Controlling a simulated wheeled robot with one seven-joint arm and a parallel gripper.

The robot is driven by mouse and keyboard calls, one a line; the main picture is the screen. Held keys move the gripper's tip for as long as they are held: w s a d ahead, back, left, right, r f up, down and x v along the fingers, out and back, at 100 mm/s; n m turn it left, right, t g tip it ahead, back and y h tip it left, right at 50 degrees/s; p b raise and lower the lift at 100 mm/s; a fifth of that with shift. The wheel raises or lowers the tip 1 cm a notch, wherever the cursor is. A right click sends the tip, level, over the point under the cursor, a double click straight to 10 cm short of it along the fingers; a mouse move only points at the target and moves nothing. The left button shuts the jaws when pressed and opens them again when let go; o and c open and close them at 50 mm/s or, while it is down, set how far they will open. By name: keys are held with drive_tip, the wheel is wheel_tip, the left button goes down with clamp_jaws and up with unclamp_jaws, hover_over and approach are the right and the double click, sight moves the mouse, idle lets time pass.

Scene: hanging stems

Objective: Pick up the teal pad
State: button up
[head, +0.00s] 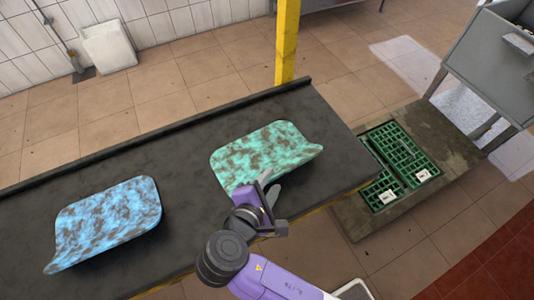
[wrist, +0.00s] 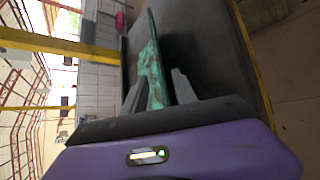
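The teal pad (head: 262,154), mottled teal and brown with a curled right end, lies on the dark belt-like surface in the head view. My gripper (head: 269,187) is at the pad's near edge. In the wrist view the teal pad (wrist: 152,72) shows nearly edge-on, between the two grey fingers of my gripper (wrist: 157,93). The fingers stand apart, with a visible gap beside the right finger. I cannot tell whether the left finger touches the pad.
A mottled blue pad (head: 108,222) lies on the left of the dark surface (head: 185,180). A yellow post (head: 287,42) stands behind it. Green crates (head: 398,160) sit on a low platform at the right, near a grey metal unit (head: 492,62).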

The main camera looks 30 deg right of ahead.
sight(278, 171)
drive_tip(key=x, duration=0.6)
clamp_jaws()
